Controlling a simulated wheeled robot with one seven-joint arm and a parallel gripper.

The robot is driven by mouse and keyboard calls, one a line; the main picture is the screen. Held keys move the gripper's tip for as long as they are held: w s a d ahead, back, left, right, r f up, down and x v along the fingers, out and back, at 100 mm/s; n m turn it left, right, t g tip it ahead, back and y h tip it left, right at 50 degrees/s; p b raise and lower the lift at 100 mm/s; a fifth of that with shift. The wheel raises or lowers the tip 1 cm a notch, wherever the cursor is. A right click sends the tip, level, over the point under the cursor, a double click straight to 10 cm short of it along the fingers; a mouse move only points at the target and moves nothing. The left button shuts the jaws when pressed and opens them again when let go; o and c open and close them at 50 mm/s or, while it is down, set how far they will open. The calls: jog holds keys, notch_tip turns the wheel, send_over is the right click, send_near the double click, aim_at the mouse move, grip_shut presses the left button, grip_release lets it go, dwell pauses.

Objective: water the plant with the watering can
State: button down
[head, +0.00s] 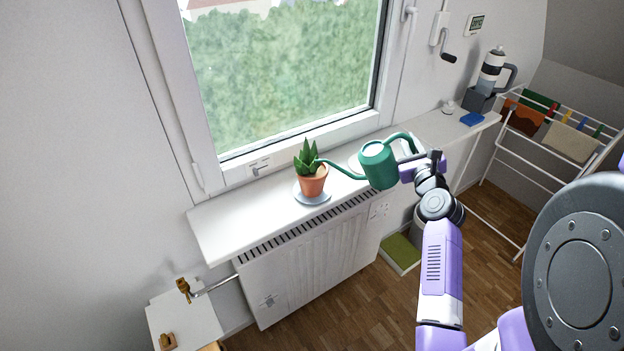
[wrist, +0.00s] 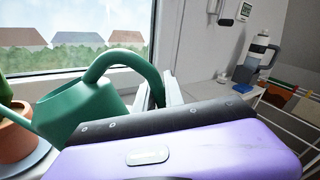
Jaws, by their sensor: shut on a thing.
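The green watering can (head: 378,165) is held by my gripper (head: 412,160), which is shut on its handle. The can is tilted toward the left, and its spout reaches the plant (head: 307,160). The plant has pointed green leaves in a terracotta pot (head: 313,181) on a light saucer (head: 313,196) on the windowsill. In the wrist view the can (wrist: 88,115) is at the left, its handle at my gripper fingers (wrist: 160,92). The pot (wrist: 12,135) shows at the left edge. I cannot make out any water at the spout.
The white windowsill (head: 232,225) runs under the window above a radiator (head: 310,265). A blue item (head: 472,119) and a flask-like machine (head: 490,75) stand at the right end. A drying rack (head: 565,135) stands right.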

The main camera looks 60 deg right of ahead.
jog(key=shift+r, duration=0.35)
jog(key=shift+w+r+n+p, duration=0.15)
jog(key=shift+r+n+p, duration=0.35)
jog(key=shift+r+p, duration=0.55)
jog(key=shift+f, duration=0.2)
notch_tip(320, 180, down, 6)
jog(key=m+b, duration=0.2)
jog(key=b, duration=0.1)
jog(key=shift+s+m, duration=0.2)
jog(key=shift+m, duration=0.2)
jog(key=shift+d, duration=0.1)
jog(key=shift+f, duration=0.1)
